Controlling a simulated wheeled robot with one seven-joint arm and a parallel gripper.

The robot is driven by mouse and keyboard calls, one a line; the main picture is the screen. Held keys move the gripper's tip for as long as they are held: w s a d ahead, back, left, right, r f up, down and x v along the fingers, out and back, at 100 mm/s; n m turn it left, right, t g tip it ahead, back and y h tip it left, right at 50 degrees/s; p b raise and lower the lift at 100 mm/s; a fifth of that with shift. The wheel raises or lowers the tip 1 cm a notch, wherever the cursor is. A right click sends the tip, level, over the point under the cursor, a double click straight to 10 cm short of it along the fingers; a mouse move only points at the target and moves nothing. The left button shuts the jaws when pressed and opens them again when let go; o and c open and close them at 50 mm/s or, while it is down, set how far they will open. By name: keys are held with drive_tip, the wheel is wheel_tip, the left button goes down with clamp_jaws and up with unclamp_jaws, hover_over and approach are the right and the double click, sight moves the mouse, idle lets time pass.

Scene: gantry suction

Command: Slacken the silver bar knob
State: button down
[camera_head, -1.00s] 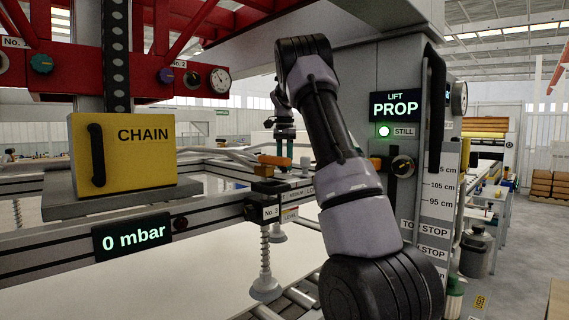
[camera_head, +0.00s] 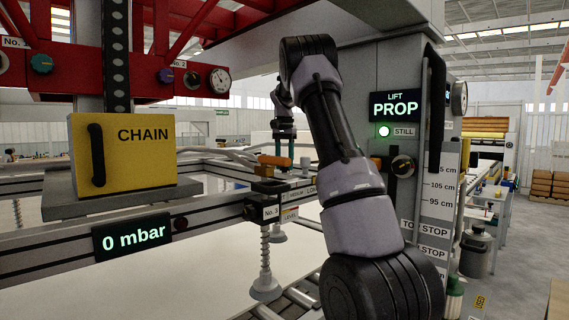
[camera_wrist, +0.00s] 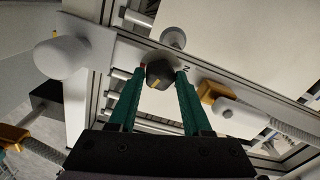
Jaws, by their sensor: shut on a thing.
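In the head view my gripper (camera_head: 284,134) is small and far off beyond the rails, partly behind my arm, and the held knob is not clear there.
White cylinders (camera_wrist: 60,57) and orange-ended fittings (camera_wrist: 212,95) lie close around my fingers. The head view shows a yellow CHAIN box (camera_head: 150,150), a "0 mbar" display (camera_head: 132,237), a hanging suction cup (camera_head: 265,290) and a lift panel reading PROP and STILL (camera_head: 396,106).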

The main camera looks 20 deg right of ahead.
drive_tip(key=shift+c, duration=1.7)
unclamp_jaws()
drive_tip(key=shift+r, duration=3.8)
